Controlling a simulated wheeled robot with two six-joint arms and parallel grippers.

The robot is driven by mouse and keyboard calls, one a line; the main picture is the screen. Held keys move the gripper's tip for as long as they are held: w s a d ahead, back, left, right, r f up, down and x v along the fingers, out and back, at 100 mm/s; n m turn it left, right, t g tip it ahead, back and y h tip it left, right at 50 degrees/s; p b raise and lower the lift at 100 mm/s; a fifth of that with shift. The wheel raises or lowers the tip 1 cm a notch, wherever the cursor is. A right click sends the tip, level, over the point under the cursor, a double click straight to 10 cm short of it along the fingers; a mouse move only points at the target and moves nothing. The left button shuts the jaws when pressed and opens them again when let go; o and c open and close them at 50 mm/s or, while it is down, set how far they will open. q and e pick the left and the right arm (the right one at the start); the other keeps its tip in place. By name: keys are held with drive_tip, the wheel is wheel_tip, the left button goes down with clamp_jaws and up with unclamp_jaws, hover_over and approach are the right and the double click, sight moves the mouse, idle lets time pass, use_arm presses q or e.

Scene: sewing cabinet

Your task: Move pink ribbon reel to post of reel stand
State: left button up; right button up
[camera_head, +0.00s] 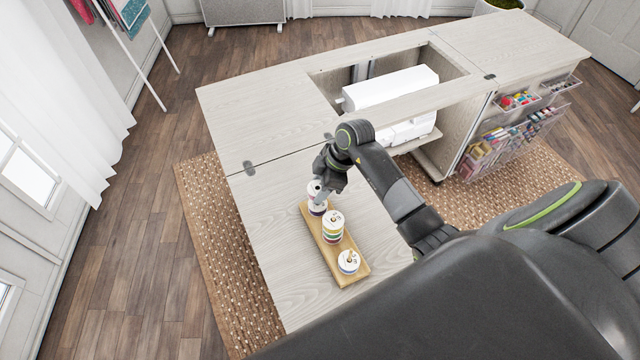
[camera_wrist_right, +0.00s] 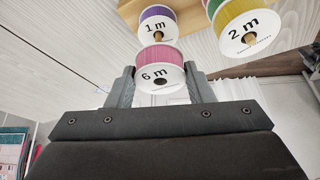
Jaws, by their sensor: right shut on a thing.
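The pink ribbon reel (camera_wrist_right: 158,58), marked 6 m, is between the two fingers of my right gripper (camera_wrist_right: 160,80), which is shut on it. In the head view the right gripper (camera_head: 321,188) is over the far end of the wooden reel stand (camera_head: 350,280). A purple reel (camera_head: 318,209), marked 1 m in the wrist view (camera_wrist_right: 156,22), sits on the post at that end, and the pink reel is close to it. A wooden post tip shows in the purple reel's hole. I cannot tell whether the reels touch. My left gripper is out of view.
A reel stack (camera_head: 333,228) with green and yellow ribbon stands on the middle of the stand. A low white reel (camera_head: 348,262) sits at the near end. The cabinet top (camera_head: 265,205) left of the stand is clear. A white sewing machine (camera_head: 390,87) is in the cabinet opening.

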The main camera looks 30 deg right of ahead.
drive_tip(key=shift+f, duration=0.2)
drive_tip(key=o, duration=1)
drive_tip(key=b+v, duration=0.2)
drive_tip(key=v, duration=1.5)
drive_tip(key=shift+s+d+r, duration=0.1)
drive_tip(key=shift+s+r, duration=0.05)
